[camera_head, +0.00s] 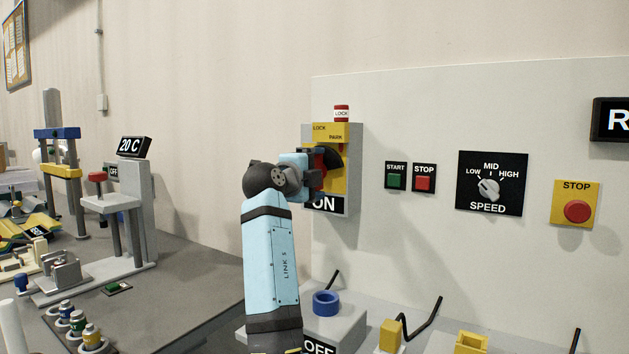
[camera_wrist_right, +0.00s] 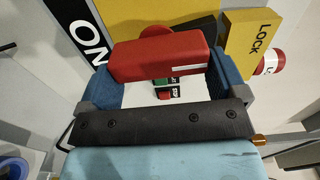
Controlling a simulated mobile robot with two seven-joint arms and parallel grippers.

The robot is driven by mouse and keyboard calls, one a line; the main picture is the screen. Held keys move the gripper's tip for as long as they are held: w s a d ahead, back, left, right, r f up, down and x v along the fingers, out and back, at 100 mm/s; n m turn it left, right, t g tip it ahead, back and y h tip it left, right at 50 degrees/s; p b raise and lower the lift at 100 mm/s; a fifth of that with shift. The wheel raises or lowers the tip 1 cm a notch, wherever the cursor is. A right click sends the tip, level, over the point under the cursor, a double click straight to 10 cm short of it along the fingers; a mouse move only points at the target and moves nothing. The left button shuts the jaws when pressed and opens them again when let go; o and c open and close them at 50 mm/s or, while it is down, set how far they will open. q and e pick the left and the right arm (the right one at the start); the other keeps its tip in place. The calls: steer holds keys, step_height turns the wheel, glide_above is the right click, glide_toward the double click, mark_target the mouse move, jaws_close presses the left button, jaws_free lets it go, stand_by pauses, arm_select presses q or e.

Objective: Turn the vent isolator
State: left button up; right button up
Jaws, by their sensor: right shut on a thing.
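The vent isolator is a grey box (camera_head: 353,172) on the pale panel, with a yellow face (camera_head: 330,132) marked LOCK and PARK and an ON label (camera_head: 324,204) below. Its red handle (camera_wrist_right: 160,58) lies between the blue fingers of my right gripper (camera_wrist_right: 167,80), which is shut on it. In the head view my right gripper (camera_head: 313,180) covers most of the handle and part of the dark dial. The yellow lock block (camera_wrist_right: 256,42) and red lock cylinder (camera_head: 341,113) are at the top of the box. My left gripper is not in view.
To the right on the panel are START (camera_head: 395,176) and STOP (camera_head: 424,177) buttons, a speed knob (camera_head: 489,189) and a yellow STOP plate (camera_head: 577,205). Below stands a grey block with a blue ring (camera_head: 326,303). A bench (camera_head: 170,300) with fixtures is at left.

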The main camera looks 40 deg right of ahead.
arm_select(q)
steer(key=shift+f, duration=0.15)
arm_select(e)
steer(key=o, duration=0.6)
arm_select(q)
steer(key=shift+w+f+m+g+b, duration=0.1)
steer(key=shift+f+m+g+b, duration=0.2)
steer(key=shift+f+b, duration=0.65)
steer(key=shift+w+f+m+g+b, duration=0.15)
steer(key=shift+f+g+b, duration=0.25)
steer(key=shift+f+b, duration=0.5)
arm_select(e)
steer(key=shift+v, duration=6.95)
